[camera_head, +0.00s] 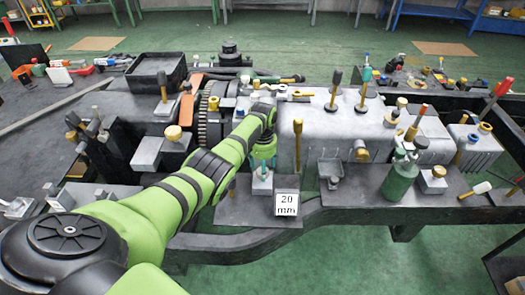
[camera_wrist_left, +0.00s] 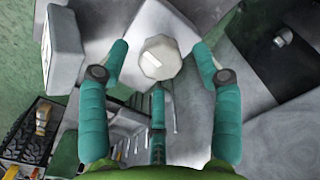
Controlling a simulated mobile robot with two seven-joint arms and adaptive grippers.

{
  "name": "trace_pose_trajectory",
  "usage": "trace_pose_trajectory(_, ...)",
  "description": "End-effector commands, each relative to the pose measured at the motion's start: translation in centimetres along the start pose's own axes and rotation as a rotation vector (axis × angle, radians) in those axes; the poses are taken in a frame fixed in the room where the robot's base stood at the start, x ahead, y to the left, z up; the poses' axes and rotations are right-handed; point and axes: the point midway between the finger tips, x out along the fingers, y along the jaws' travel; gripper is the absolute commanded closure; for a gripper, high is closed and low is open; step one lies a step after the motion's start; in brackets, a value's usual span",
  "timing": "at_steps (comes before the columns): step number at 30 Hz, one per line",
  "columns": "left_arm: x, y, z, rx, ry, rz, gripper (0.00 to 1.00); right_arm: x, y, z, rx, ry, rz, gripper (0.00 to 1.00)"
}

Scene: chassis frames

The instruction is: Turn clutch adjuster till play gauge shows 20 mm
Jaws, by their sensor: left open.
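My left gripper (camera_head: 262,160) reaches down in front of the grey housing, above a small pale metal fitting (camera_head: 262,184). In the left wrist view its teal fingers (camera_wrist_left: 160,62) are spread open. A pale, many-sided knob (camera_wrist_left: 160,57), perhaps the clutch adjuster, lies between and just beyond the fingertips. I cannot tell whether any finger touches it. A white card reading "20 mm" (camera_head: 286,204) stands just right of the gripper. No gauge reading can be made out. My right gripper is not in view.
The chassis frame rail (camera_head: 340,215) curves along the front. A green bottle (camera_head: 399,182) stands to the right. A black tray (camera_head: 155,72) sits behind to the left.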

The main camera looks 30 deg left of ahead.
Motion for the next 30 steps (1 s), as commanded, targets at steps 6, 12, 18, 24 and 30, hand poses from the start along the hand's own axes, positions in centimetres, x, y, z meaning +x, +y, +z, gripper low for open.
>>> trace_pose_trajectory(6, -4.1, -0.1, 0.0, 0.000, 0.005, -0.002, 0.35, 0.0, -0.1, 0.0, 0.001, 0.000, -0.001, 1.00)
trace_pose_trajectory(12, -8.0, -0.1, 0.1, 0.000, 0.001, -0.002, 0.35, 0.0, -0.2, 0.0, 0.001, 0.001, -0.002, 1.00)
trace_pose_trajectory(18, -10.0, -0.1, 0.1, -0.001, -0.001, -0.002, 0.35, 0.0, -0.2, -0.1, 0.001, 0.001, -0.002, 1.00)
trace_pose_trajectory(24, -10.3, -0.1, 0.1, -0.001, -0.002, -0.001, 0.35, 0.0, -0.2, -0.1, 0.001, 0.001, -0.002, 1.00)
trace_pose_trajectory(30, -10.3, -0.1, 0.1, -0.001, -0.002, -0.001, 0.35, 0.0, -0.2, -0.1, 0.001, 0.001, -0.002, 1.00)
